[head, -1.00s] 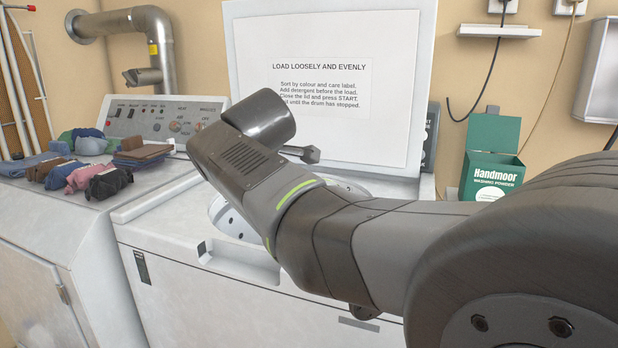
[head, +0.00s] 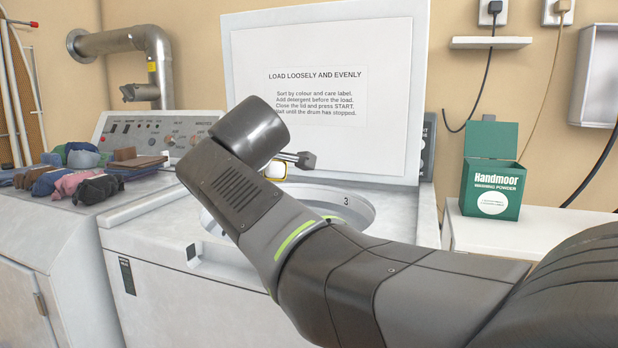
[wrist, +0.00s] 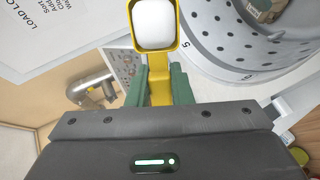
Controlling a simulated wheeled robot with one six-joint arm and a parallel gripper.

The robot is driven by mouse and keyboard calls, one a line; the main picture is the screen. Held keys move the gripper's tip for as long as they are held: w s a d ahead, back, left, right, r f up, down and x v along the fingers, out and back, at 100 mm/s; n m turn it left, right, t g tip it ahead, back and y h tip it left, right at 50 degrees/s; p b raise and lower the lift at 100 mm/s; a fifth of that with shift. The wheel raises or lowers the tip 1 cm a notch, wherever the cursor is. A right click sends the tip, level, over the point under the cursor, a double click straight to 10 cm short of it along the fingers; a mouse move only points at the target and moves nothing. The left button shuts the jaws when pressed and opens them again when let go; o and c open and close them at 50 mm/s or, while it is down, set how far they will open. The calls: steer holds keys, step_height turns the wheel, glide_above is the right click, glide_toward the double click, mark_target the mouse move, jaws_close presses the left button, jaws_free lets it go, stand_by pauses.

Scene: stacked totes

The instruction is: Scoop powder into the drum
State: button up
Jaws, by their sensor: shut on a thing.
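My gripper (wrist: 158,82) is shut on the handle of a yellow scoop (wrist: 157,70). The scoop's bowl is filled with white powder (wrist: 154,24). In the head view, part of the scoop (head: 276,170) shows past my wrist, and my fingers are hidden. The open drum (head: 355,205) lies below and partly behind my arm. In the wrist view its perforated wall (wrist: 222,45) is to the right of the scoop. The green powder box (head: 491,190) stands open at the right, its inside hidden.
The raised lid (head: 322,140) with a notice stands behind the drum. Something tan and green (wrist: 265,8) lies in the drum. A control panel (head: 150,130) and pipe (head: 155,60) are at the back left.

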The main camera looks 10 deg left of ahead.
steer(key=shift+f+t+b, duration=0.2)
steer(key=shift+t+b, duration=0.2)
steer(key=shift+b, duration=1.15)
steer(key=shift+r, duration=0.2)
steer(key=shift+r+p, duration=0.3)
steer(key=shift+p, duration=0.8)
steer(key=g+h+p, duration=0.1)
steer(key=g+p, duration=0.3)
steer(key=p, duration=1.2)
steer(key=shift+p, duration=0.35)
steer(key=g+h+p, duration=0.1)
steer(key=g+p, duration=0.2)
steer(key=p, duration=0.7)
steer(key=shift+n+p, duration=0.3)
steer(key=shift+p, duration=0.1)
steer(key=g+p, duration=0.2)
steer(key=p, duration=0.6)
steer(key=shift+g+h, duration=0.4)
steer(key=g+p, duration=0.1)
steer(key=p, duration=0.3)
steer(key=shift+g+h, duration=0.4)
